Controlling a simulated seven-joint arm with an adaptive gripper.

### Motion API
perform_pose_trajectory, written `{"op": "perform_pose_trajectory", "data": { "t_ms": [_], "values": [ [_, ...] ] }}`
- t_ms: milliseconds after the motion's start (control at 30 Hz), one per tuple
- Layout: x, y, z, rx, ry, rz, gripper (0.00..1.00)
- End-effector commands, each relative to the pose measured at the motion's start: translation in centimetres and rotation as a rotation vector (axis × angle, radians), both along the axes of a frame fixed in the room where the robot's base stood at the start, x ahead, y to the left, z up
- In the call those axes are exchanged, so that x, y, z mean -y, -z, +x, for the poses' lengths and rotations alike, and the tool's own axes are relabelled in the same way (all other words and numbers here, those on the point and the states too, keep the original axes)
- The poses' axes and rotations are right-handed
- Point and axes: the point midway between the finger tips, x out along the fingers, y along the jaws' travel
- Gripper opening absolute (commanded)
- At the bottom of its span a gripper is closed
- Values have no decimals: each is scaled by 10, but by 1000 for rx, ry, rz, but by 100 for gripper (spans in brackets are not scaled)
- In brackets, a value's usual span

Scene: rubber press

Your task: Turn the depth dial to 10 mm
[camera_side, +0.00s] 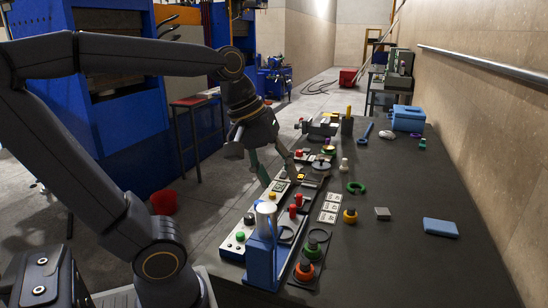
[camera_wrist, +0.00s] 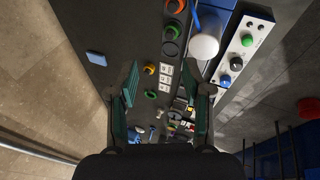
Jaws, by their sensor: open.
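My gripper (camera_side: 279,168) is open and empty above the row of panels on the dark bench. In the wrist view its two green-padded fingers (camera_wrist: 168,82) stand wide apart, with bench and small parts showing between them. A round grey dial-like disc (camera_side: 321,165) with a dark centre lies just right of the fingers in the side view; it may be the depth dial. Its markings are too small to read. My gripper appears apart from it. White label plates (camera_side: 329,207) lie on the bench; they also show between the fingers in the wrist view (camera_wrist: 165,76).
A blue stand with a pale cylinder (camera_side: 266,222) rises at the near end. Green (camera_side: 356,187) and yellow (camera_side: 350,215) ring parts are on the bench. A blue box (camera_side: 408,118) stands far right. The right side is mostly clear.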

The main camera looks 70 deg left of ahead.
Motion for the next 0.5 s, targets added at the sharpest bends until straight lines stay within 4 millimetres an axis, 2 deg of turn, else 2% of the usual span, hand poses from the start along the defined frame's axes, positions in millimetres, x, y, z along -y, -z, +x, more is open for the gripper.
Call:
{"op": "perform_pose_trajectory", "data": {
  "t_ms": [33, 67, 167, 200, 300, 400, 500],
  "values": [
    [-18, 0, 10, -49, -137, -62, 57],
    [-29, 1, 15, -78, -228, -100, 60],
    [-74, 7, 30, -179, -543, -201, 61],
    [-95, 12, 34, -219, -672, -229, 61],
    [-147, 28, 37, -310, -959, -252, 61],
    [-187, 45, 32, -369, -1133, -227, 61],
    [-211, 59, 25, -411, -1208, -187, 61]
  ]
}}
